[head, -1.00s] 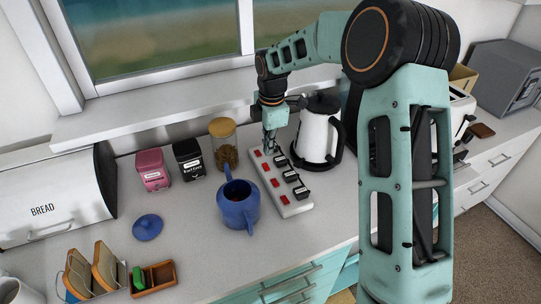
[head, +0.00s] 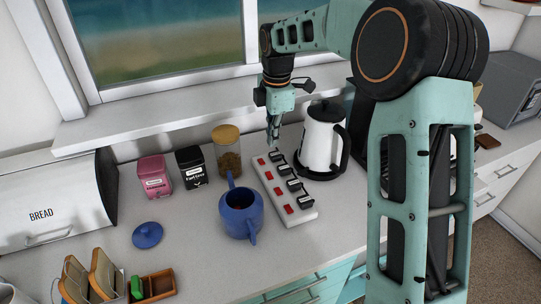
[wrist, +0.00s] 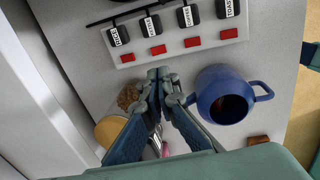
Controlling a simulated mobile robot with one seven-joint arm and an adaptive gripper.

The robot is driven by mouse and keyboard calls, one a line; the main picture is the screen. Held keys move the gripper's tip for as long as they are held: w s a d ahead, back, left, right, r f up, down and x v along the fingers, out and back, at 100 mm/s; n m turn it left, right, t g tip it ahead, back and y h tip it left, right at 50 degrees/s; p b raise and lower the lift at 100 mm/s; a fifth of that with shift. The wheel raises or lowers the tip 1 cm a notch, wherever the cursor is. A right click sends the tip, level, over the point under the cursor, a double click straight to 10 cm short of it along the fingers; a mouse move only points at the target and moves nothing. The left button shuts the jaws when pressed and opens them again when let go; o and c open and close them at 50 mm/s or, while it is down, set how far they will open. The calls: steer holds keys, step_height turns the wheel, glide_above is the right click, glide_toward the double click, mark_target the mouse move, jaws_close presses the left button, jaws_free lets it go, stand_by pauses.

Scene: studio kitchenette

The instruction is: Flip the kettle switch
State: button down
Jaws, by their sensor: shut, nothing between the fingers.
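A white power strip (head: 296,217) lies on the counter with a row of red switches and black labelled plugs. In the wrist view, the plug labelled KETTLE (wrist: 150,25) is second from the left, and the red switch (wrist: 158,50) beside it is just beyond my fingertips. My gripper (head: 273,141) is shut and empty, pointing down above the strip's far end. In the wrist view its fingertips (wrist: 158,74) are together just short of the strip's edge. I cannot tell the switch's position. A white kettle (head: 318,142) with black lid and handle stands right of the strip.
A blue teapot (head: 240,212) stands open left of the strip, its blue lid (head: 147,235) apart on the counter. A glass jar (head: 227,160), black tin (head: 191,168) and pink tin (head: 154,176) stand behind. The bread bin (head: 50,205) is at far left.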

mark_target(269, 173)
steer(key=shift+w+a+r+b, duration=0.3)
steer(key=shift+w+b, duration=0.15)
steer(key=shift+b, duration=1.35)
steer(key=f, duration=0.4)
steer(key=w+f, duration=0.1)
steer(key=f, duration=0.9)
steer(key=shift+w+a+p, duration=0.25)
steer(key=shift+w+p, duration=0.05)
steer(key=shift+p, duration=0.1)
